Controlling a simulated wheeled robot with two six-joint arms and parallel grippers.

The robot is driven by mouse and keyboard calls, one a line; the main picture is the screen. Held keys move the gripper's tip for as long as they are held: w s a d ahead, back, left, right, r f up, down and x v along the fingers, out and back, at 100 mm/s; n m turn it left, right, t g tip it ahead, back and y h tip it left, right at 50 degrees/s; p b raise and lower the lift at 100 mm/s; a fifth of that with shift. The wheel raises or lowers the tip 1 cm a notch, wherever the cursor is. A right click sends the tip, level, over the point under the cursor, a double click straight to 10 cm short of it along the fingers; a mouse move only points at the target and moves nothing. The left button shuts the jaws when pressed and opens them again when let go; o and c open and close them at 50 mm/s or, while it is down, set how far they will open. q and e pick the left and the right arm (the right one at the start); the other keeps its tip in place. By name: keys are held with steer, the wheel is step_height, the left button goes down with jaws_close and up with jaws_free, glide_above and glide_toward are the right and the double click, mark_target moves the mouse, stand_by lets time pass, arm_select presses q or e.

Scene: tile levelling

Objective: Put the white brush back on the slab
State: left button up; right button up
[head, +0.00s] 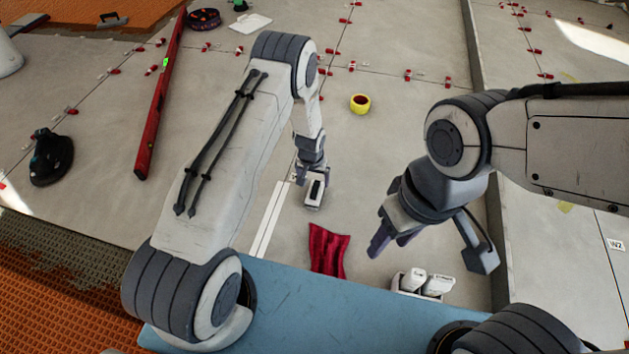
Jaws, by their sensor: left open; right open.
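My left gripper (313,195) points down at the pale grey slab (400,150) and is open. I see it from behind, and its fingertips are hidden. A small white block with a dark inset shows at its end; I cannot tell whether this is the white brush or part of my gripper. I cannot pick out the white brush for certain anywhere else. My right gripper (432,250) is open and empty, its fingers spread wide above the slab, left of the step on the right.
A red cloth (328,250) lies below my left gripper, with white strips (268,220) to its left. A bin with white bottles (422,282) stands near the blue surface (300,300). A yellow roll (360,104), red level (160,100) and several red clips lie around.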

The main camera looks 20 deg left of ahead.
arm_select(q)
steer(key=shift+r, duration=0.55)
steer(key=s+d+r+m, duration=0.1)
steer(key=s+d+r, duration=0.3)
steer(key=r, duration=0.4)
steer(key=s+d+r+m, duration=0.1)
steer(key=s+d+r, duration=0.3)
steer(key=r, duration=0.5)
steer(key=s+d+r+m, duration=0.2)
steer(key=s+d+r, duration=0.15)
steer(key=r, duration=0.45)
steer(key=s+r+m, duration=0.1)
steer(key=s+r, duration=0.2)
steer(key=s, duration=0.4)
steer(key=s+r+m+g, duration=0.1)
steer(key=s+r, duration=0.2)
steer(key=s, duration=0.4)
steer(key=s+r+m+h, duration=0.1)
steer(key=s+r, duration=0.3)
steer(key=s, duration=0.3)
steer(key=shift+a+g, duration=0.35)
steer(key=shift+g, duration=0.05)
steer(key=shift+r, duration=0.15)
step_height(320, 180, up, 48)
steer(key=p, duration=4.8)
